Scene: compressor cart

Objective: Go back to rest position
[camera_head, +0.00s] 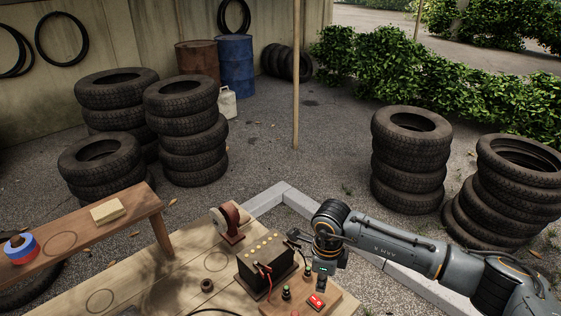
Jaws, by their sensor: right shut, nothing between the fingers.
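My right arm comes in from the right edge, over the wooden bench. I cannot tell whether the gripper touches the box. My left gripper is not in view.
The bench (140,284) also bears a red-brown reel (228,223), a small dark ring (207,285) and a red switch (316,301). A narrower plank (97,236) at left holds tape (20,248) and a block (108,211). Tyre stacks (411,160) stand beyond; gravel between is open.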

